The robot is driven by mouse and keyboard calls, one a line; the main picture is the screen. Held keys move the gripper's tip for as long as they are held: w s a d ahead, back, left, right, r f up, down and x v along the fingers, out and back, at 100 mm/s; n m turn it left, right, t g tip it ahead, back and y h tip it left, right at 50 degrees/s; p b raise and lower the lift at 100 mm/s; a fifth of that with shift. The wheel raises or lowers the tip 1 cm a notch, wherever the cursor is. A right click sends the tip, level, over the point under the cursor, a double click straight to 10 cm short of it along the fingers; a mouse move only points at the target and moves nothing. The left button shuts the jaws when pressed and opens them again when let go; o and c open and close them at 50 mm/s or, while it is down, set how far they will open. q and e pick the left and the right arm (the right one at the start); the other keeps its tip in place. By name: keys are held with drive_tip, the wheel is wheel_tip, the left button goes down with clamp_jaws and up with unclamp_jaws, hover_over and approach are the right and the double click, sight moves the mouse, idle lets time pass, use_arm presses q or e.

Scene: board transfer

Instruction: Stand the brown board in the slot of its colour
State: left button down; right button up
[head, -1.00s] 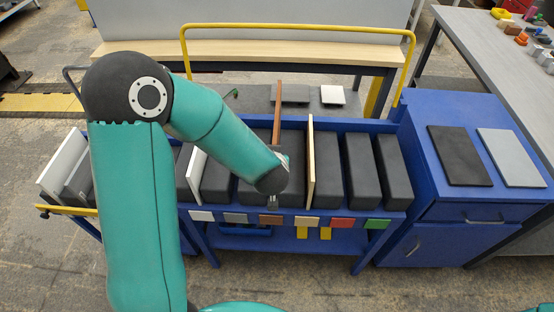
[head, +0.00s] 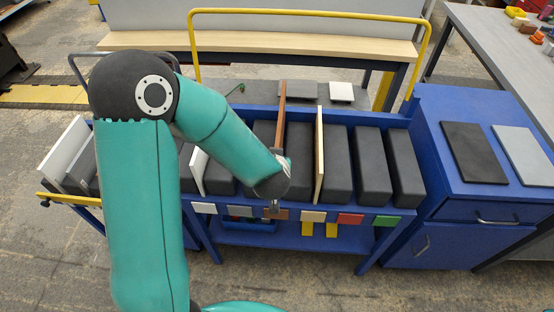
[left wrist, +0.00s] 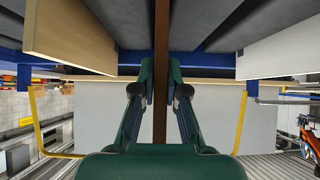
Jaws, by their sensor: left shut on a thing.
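The brown board (head: 281,115) is upright and edge-on in the head view, in line with the gap above the brown label (head: 276,214) on the blue rack (head: 235,202). Its top reaches higher in the picture than the cream board (head: 319,150) to its right. My left gripper (head: 276,203) is at its near end. In the left wrist view the brown board (left wrist: 161,60) runs between the two fingers of my left gripper (left wrist: 160,82), which are shut on it. The board's lower edge is hidden, so I cannot tell how deep it sits. My right gripper is out of view.
Dark grey blocks (head: 340,160) form the gaps. A white board (head: 199,170) stands left of the brown one. A yellow rail (head: 300,12) rises behind the rack. A black panel (head: 473,152) and a grey panel (head: 524,153) lie on the blue cabinet at right.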

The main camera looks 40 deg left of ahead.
use_arm(q)
drive_tip(key=shift+f+b, duration=3.15)
drive_tip(key=shift+f, duration=0.85)
drive_tip(key=shift+s+d+f, duration=0.1)
drive_tip(key=shift+f, duration=0.25)
drive_tip(key=shift+s+f+b, duration=0.2)
drive_tip(key=shift+b, duration=0.1)
drive_tip(key=c, duration=1.2)
unclamp_jaws()
drive_tip(key=shift+o, duration=0.3)
drive_tip(key=shift+f, duration=0.15)
drive_tip(key=r+v, duration=0.1)
drive_tip(key=v, duration=0.6)
drive_tip(key=shift+w, duration=0.25)
drive_tip(key=shift+r, duration=0.1)
